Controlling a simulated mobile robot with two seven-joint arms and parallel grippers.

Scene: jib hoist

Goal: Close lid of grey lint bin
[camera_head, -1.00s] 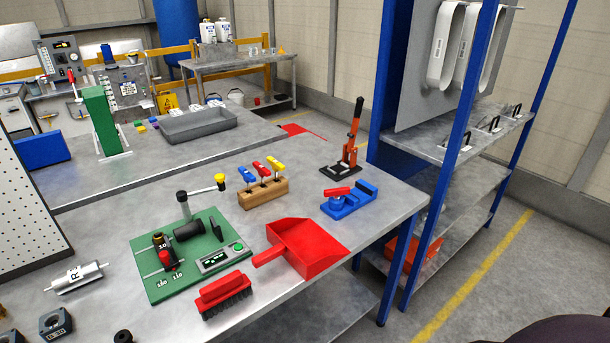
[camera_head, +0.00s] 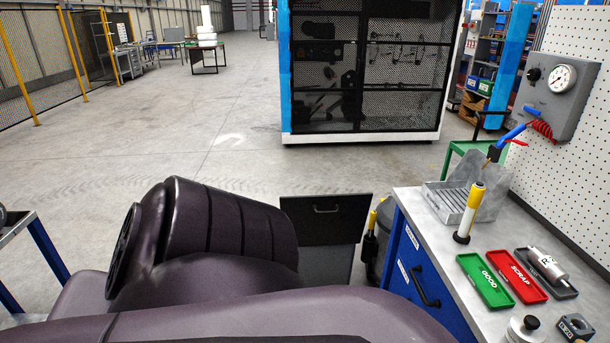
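A dark flat panel with a bar handle (camera_head: 325,213) stands upright on the floor side of the workbench, just left of the bench end. A grey box-like body (camera_head: 328,264) shows below it. This looks like the grey lint bin with its lid raised, but I cannot tell for certain. My own dark arm covers its lower part. Neither of my grippers is in view; only dark arm links fill the lower left and bottom.
The workbench (camera_head: 431,239) at right holds a grey grated tray (camera_head: 452,203), a green tray (camera_head: 484,281), a red tray (camera_head: 516,276) and a yellow-white cylinder (camera_head: 469,212). A dark round container (camera_head: 383,245) stands beside the bench. A mesh cabinet (camera_head: 366,75) stands behind. Floor between is clear.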

